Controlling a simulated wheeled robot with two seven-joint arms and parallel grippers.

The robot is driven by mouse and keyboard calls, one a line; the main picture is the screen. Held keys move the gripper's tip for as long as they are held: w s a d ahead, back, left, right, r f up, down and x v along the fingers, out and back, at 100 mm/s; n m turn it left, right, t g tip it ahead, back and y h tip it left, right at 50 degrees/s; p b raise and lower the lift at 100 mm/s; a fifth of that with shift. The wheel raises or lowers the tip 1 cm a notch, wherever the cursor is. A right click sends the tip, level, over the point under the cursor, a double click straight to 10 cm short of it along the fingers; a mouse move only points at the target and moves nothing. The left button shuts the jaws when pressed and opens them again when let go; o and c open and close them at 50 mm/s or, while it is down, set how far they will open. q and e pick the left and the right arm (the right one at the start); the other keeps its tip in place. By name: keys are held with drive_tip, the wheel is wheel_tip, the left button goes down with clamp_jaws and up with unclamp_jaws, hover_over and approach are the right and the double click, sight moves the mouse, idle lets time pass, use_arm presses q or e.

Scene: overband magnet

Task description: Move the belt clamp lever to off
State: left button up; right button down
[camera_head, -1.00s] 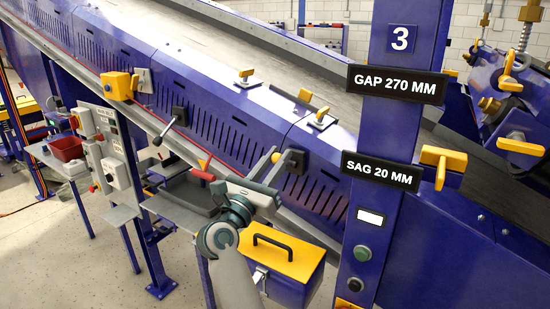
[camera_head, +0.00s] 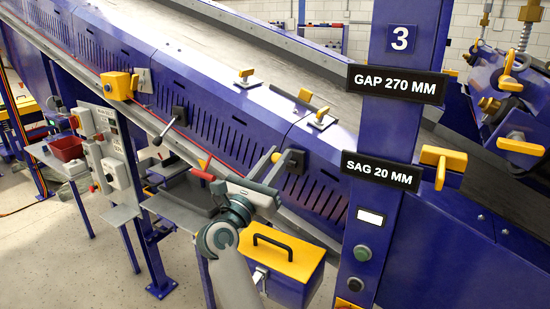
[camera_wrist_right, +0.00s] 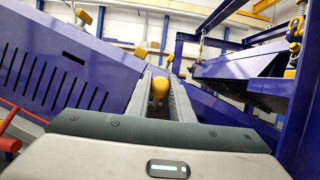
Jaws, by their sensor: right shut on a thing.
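A lever with a yellow ball knob (camera_head: 275,157) stands out from a black mounting plate (camera_head: 294,161) on the blue conveyor side panel. My right gripper (camera_head: 278,155) is at this lever, with its grey fingers on either side of the knob. In the right wrist view the yellow knob (camera_wrist_right: 160,87) sits between the two fingers (camera_wrist_right: 159,84), which are shut on it. The lever's shaft is mostly hidden by the knob and fingers, and I see no off marking. My left gripper is not in view.
Another lever with a black ball (camera_head: 157,141) is further left on the panel. A red handle (camera_head: 202,175) is just left of my gripper. Below is a blue toolbox with a yellow lid (camera_head: 285,257). A blue post with signs (camera_head: 385,130) stands to the right.

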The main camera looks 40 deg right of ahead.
drive_tip(key=shift+f, duration=0.1)
idle(0.5)
drive_tip(key=shift+s+a+f+b, duration=0.1)
drive_tip(key=shift+a+f+b, duration=0.15)
drive_tip(key=shift+f+b, duration=0.35)
drive_tip(key=shift+s+a+f+b, duration=0.1)
drive_tip(key=shift+a+f+b, duration=0.1)
drive_tip(key=shift+f+b, duration=0.4)
drive_tip(key=shift+f, duration=0.1)
drive_tip(key=shift+s+a+f+b, duration=0.1)
drive_tip(key=shift+a+f+b, duration=0.05)
drive_tip(key=shift+f+b, duration=1)
drive_tip(key=shift+f+b, duration=1.05)
drive_tip(key=shift+f, duration=0.2)
